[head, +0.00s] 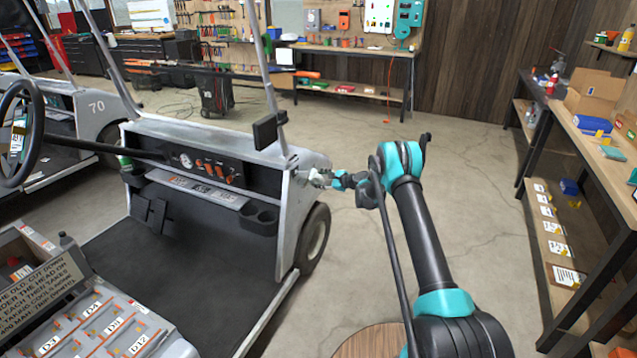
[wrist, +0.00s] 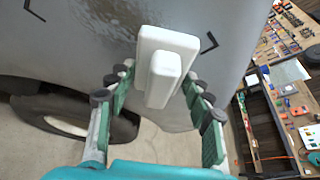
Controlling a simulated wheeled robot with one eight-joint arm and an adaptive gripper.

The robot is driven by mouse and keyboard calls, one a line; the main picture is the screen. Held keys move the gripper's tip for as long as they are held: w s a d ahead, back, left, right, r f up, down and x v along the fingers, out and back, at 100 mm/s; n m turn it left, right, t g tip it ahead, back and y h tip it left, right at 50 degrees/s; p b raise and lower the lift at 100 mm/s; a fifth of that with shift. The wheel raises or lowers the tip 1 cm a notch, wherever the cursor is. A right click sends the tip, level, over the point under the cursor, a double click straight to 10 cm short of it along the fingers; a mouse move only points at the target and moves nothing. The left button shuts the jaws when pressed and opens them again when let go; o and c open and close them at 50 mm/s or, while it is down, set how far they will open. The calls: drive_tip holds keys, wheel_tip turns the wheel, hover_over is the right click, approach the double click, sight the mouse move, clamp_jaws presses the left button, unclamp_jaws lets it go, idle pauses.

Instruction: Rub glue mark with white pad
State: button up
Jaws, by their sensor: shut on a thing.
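The white pad (wrist: 183,42) is a block with a raised grip, and my gripper (wrist: 160,88) is shut on that grip in the wrist view. The pad faces the cart's grey side panel (wrist: 225,75); I cannot tell whether it touches it. The glue mark (wrist: 122,14) is a brownish, glossy, rough patch at the top of the panel, left of the pad and partly cut off by the picture edge. Black corner marks flank it. In the head view my gripper (head: 322,178) is at the right front side of the grey cart (head: 225,150), where the mark is hidden.
The cart's front wheel (head: 316,238) is below my gripper. A slim windshield post (head: 268,80) rises beside it. A workbench (head: 600,150) with boxes runs along the right. Concrete floor between cart and bench is clear.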

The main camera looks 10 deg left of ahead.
drive_tip(key=shift+a, duration=0.1)
drive_tip(key=shift+s+a, duration=0.4)
drive_tip(key=shift+s, duration=0.9)
drive_tip(key=shift+s+a, duration=0.4)
drive_tip(key=shift+s, duration=0.85)
drive_tip(key=shift+s+a, duration=0.4)
drive_tip(key=shift+s, duration=0.9)
drive_tip(key=shift+s+a, duration=0.25)
drive_tip(key=shift+s, duration=0.35)
drive_tip(key=shift+s+a, duration=0.3)
drive_tip(key=shift+s, duration=0.3)
drive_tip(key=shift+s+a, duration=0.25)
drive_tip(key=shift+s, duration=0.35)
drive_tip(key=shift+s+d, duration=0.35)
drive_tip(key=shift+d, duration=0.6)
drive_tip(key=shift+s+d, duration=0.3)
drive_tip(key=shift+d, duration=0.6)
drive_tip(key=shift+s+d, duration=0.35)
drive_tip(key=shift+d, duration=0.6)
drive_tip(key=shift+s+d, duration=0.25)
drive_tip(key=shift+d, duration=0.45)
drive_tip(key=shift+s+d, duration=0.25)
drive_tip(key=shift+d, duration=0.45)
